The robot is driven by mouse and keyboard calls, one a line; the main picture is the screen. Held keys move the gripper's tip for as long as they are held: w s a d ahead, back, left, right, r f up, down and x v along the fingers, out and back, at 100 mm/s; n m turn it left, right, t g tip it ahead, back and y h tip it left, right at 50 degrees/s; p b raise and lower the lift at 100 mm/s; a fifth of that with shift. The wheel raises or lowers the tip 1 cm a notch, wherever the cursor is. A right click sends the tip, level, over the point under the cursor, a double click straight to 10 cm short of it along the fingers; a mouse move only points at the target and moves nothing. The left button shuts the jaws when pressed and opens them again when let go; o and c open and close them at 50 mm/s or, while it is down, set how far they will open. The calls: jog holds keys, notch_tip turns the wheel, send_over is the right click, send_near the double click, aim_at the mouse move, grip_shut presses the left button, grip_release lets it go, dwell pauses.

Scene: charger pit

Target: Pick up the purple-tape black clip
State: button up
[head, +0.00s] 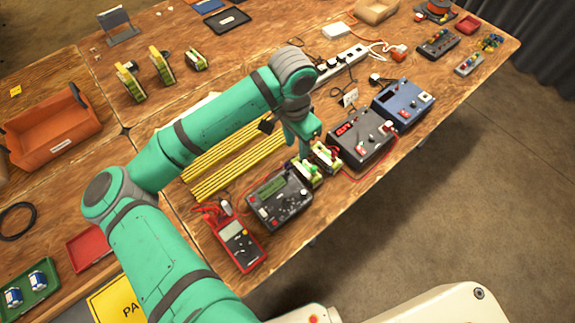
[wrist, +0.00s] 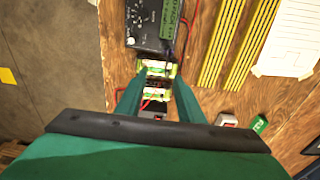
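My gripper (wrist: 158,82) points down over the bench with its two green fingers apart. In the head view my gripper (head: 305,150) is over two small green-and-white battery packs, a near one (head: 306,173) and a far one (head: 327,156). In the wrist view one pack (wrist: 155,93) lies between the fingers, and another pack (wrist: 155,68) is just beyond the fingertips. Small dark parts and red leads lie on and around the packs.
A charger with a green screen (head: 280,198) stands left of the packs, with a red multimeter (head: 239,240) beyond it. A black unit with a red display (head: 361,138) and a blue unit (head: 403,101) stand right. Yellow strips (head: 222,170) lie behind. Loose leads run close by.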

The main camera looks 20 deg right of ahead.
aim_at(287, 164)
jog(key=shift+w+a+y, duration=0.1)
jog(key=shift+a+y, duration=0.2)
jog(key=shift+a, duration=0.45)
jog(key=shift+a+f, duration=0.2)
jog(key=shift+a, duration=0.05)
jog(key=shift+a+f, duration=0.15)
jog(key=shift+f, duration=2.45)
jog(key=shift+a+f, duration=0.1)
jog(key=shift+f, duration=2.45)
grip_shut()
